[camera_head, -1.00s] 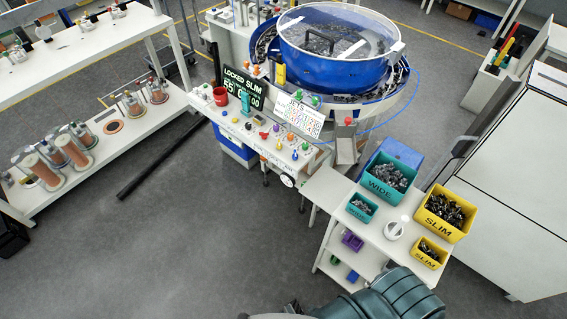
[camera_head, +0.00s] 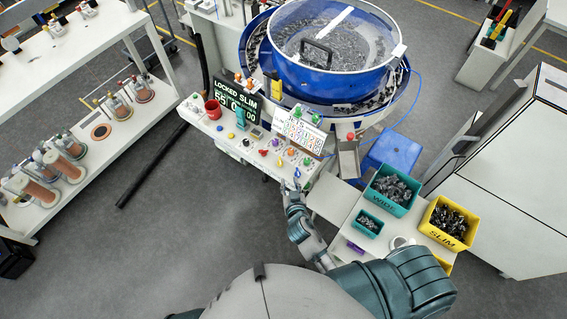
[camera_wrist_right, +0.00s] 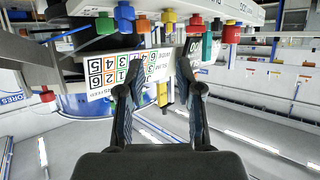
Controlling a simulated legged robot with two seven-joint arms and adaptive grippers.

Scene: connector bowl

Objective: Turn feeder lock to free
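I cannot tell which control is the feeder lock. My right gripper (camera_head: 290,188) is at the panel's front right edge, below the numbered card (camera_head: 297,134). In the right wrist view the fingers (camera_wrist_right: 157,78) are apart with nothing held between them. The card (camera_wrist_right: 115,75) and coloured knobs, including a blue one (camera_wrist_right: 124,17), appear beyond the fingertips. No contact with a knob is clear. My left gripper is not in view.
The blue feeder bowl (camera_head: 330,75) with a clear lid stands behind the panel. A small side table with a teal WIDE bin (camera_head: 392,190) and a yellow SLIM bin (camera_head: 447,222) is right of my right arm. A shelf with spools (camera_head: 60,165) stands left.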

